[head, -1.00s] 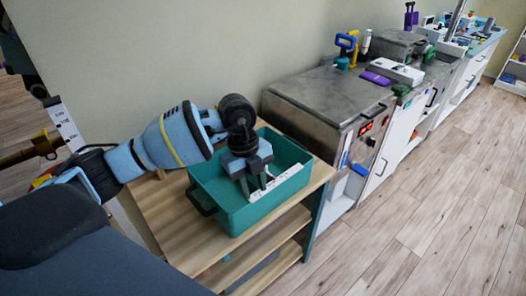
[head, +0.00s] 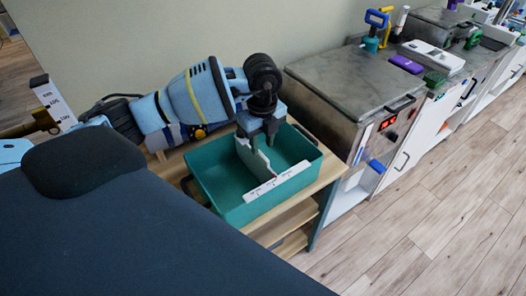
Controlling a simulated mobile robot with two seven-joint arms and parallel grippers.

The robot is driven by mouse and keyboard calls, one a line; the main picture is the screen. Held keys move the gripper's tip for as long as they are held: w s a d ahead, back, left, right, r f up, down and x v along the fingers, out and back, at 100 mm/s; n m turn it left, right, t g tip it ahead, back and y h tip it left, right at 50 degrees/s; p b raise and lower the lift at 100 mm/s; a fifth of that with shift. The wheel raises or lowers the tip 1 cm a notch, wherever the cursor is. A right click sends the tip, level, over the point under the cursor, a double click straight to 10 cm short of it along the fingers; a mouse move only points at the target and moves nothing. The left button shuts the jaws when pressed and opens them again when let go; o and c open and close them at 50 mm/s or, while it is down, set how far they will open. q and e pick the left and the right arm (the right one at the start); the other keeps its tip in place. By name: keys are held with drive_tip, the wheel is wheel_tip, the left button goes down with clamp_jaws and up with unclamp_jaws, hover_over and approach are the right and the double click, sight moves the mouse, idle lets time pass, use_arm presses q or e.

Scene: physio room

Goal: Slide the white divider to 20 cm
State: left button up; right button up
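A teal open bin (head: 218,185) stands on a wooden shelf unit. My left gripper (head: 262,141) points down into the bin at the divider's upper edge. Its fingers overlap the divider, and I cannot tell whether they are closed on it. My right gripper is not in view.
The wooden shelf unit (head: 269,234) has open lower levels. A steel-topped unit (head: 345,80) stands close to the bin's right. A dark blue padded surface (head: 150,230) fills the lower left. The wood floor at right is clear.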

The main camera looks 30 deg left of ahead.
sight(262, 155)
use_arm(q)
drive_tip(key=shift+f, duration=2.2)
clamp_jaws()
drive_tip(key=shift+w, duration=0.1)
